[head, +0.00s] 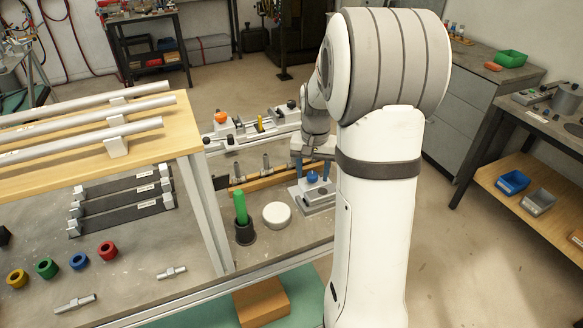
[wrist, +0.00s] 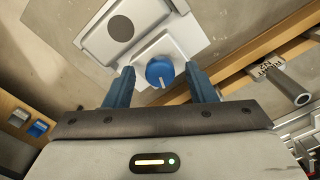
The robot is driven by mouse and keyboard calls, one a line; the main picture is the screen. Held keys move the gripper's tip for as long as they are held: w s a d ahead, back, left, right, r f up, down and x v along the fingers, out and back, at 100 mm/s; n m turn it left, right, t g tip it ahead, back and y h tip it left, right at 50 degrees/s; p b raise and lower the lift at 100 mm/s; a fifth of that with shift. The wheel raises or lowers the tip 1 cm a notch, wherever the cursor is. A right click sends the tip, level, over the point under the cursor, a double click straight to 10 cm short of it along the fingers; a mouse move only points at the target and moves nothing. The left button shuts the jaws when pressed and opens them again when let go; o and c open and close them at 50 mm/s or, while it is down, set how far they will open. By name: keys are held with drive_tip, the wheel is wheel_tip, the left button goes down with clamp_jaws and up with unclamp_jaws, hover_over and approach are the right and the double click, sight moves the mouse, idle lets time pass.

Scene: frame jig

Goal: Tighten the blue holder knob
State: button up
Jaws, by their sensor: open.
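The blue holder knob (wrist: 160,73) is round with a white pointer line. It sits on a light grey holder block (wrist: 110,45) on the bench. In the wrist view my gripper (wrist: 162,78) is open, with one blue finger on each side of the knob and a visible gap to it on both sides. I cannot tell how far the fingertips are above the knob's base. In the head view the knob (head: 312,177) shows below my gripper (head: 312,158), and my arm covers part of the holder's right side.
A green handle (head: 240,207) stands in a dark cup, beside a white round disc (head: 277,215). A wooden bar (head: 262,179) and a rail with an orange knob (head: 221,117) lie behind. A raised wooden shelf with metal tubes (head: 90,132) stands at the left.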

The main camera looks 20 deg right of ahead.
sight(310, 177)
drive_tip(key=n, duration=0.3)
drive_tip(key=shift+n, duration=0.3)
drive_tip(key=n, duration=0.8)
drive_tip(key=shift+n, duration=0.3)
drive_tip(key=n, duration=0.3)
drive_tip(key=shift+n, duration=0.3)
wheel_tip(310, 177, up, 8)
drive_tip(key=shift+r, duration=0.1)
drive_tip(key=s+a+r+m+t+p, duration=0.1)
drive_tip(key=s+a+r+m+p, duration=0.3)
drive_tip(key=s, duration=0.5)
drive_tip(key=s+a+r+m+t+p, duration=0.2)
drive_tip(key=s+a+r+m+p, duration=0.2)
drive_tip(key=s+a+r+p, duration=0.2)
drive_tip(key=s+a+r, duration=0.2)
drive_tip(key=s+a, duration=0.1)
drive_tip(key=s, duration=0.1)
drive_tip(key=shift+a+m+p, duration=0.3)
drive_tip(key=shift+m, duration=0.1)
